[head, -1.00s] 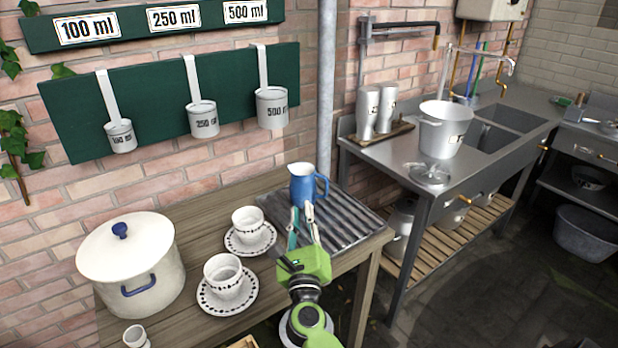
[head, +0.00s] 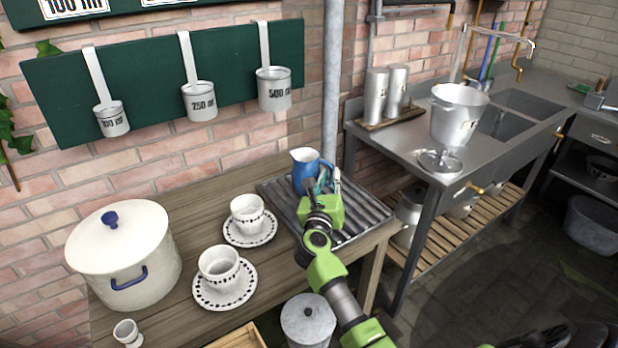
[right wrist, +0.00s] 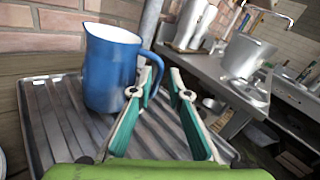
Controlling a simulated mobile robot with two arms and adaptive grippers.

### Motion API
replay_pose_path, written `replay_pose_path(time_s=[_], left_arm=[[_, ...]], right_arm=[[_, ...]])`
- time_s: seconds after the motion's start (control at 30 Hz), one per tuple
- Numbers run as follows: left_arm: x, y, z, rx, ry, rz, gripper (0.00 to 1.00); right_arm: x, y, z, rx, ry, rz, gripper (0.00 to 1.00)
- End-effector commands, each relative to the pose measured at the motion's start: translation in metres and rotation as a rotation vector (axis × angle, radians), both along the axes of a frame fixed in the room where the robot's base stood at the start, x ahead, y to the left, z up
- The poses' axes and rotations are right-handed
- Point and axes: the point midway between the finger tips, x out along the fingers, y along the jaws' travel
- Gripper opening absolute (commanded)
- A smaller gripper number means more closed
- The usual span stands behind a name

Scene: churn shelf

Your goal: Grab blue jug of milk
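The blue jug (head: 305,170), with a white inside, stands upright on the ribbed metal drainer (head: 364,206) at the back of the wooden table. Its handle faces right. My right gripper (head: 323,182) is close in front of the jug on its handle side. In the right wrist view the jug (right wrist: 107,75) is left of the open fingers (right wrist: 160,85). The handle shows just beyond the left finger, which partly covers it. I cannot tell whether that finger touches it. Nothing is held. My left gripper is not in view.
Two patterned cups (head: 247,213) on saucers and a white lidded pot (head: 120,245) stand left on the table. Measuring cups (head: 274,88) hang on the wall behind. A grey pipe (head: 333,85) rises behind the drainer. A steel sink bench (head: 415,150) is at the right.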

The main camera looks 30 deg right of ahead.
Motion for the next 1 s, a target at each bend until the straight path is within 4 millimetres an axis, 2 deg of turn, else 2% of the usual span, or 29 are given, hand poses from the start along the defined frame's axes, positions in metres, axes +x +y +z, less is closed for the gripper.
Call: replay_pose_path(time_s=[0.1, 0.27, 0.5, 0.6, 1.0], left_arm=[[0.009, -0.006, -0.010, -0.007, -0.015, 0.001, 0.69], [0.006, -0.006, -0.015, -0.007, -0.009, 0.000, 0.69], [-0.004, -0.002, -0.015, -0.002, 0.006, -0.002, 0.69], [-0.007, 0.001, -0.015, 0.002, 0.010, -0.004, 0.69], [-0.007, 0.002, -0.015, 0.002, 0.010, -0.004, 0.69]], right_arm=[[0.015, -0.014, -0.002, -0.004, -0.001, -0.001, 0.17], [0.028, -0.023, -0.001, -0.002, -0.001, 0.000, 0.17], [0.029, -0.024, 0.000, -0.002, 0.001, 0.000, 0.17], [0.029, -0.024, 0.000, -0.001, 0.001, 0.000, 0.00], [0.029, -0.024, 0.003, -0.002, -0.004, 0.001, 0.00]])
